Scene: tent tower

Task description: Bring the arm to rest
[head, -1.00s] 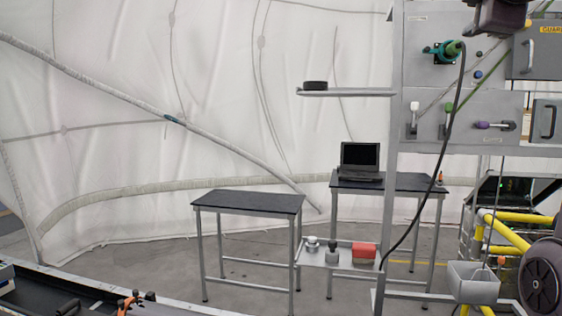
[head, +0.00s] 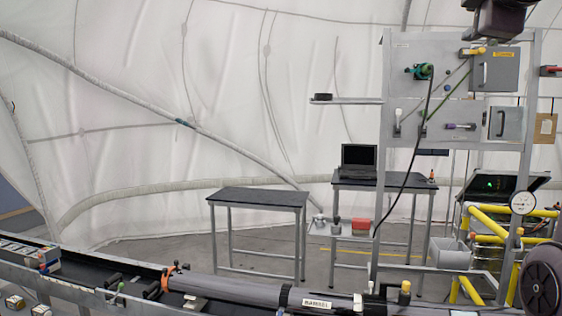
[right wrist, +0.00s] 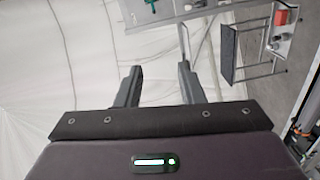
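My right gripper (right wrist: 159,77) is open in the right wrist view. Its two dark fingers stand apart with nothing between them, and pale tent fabric shows beyond. In the head view the dark end of my right arm (head: 500,18) is raised at the top right edge, partly cut off by the frame. Its fingers are not clear there. My left gripper is not in view.
A grey panel frame (head: 386,200) with a valve handle, hanging hose and boxes stands at the right. Two dark tables (head: 258,197) (head: 385,181) and a laptop (head: 358,158) stand behind. A long tube (head: 240,290) labelled HANDREL lies across the front. Yellow rails (head: 487,222) stand at right.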

